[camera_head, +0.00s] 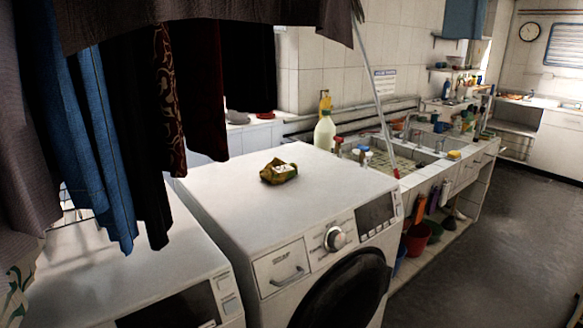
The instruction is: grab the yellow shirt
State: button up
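A small crumpled yellow-green thing (279,172) with a pale patch lies on top of the white washing machine (215,200), near the middle of its top. It may be the yellow shirt, but it is too small to tell for sure. No other thing that looks like a yellow shirt shows. My gripper is not in view.
Dark and blue clothes (95,150) hang at the left, partly over a second white machine (120,275). A pale bottle (324,131) stands behind the washing machine's top. A thin pole (377,95) leans by the tiled sink (405,155). Grey floor (500,240) is clear at right.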

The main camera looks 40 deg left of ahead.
aim_at(276, 171)
jog(key=z, duration=0.05)
jog(key=i, duration=3.35)
jog(key=u, duration=3.1)
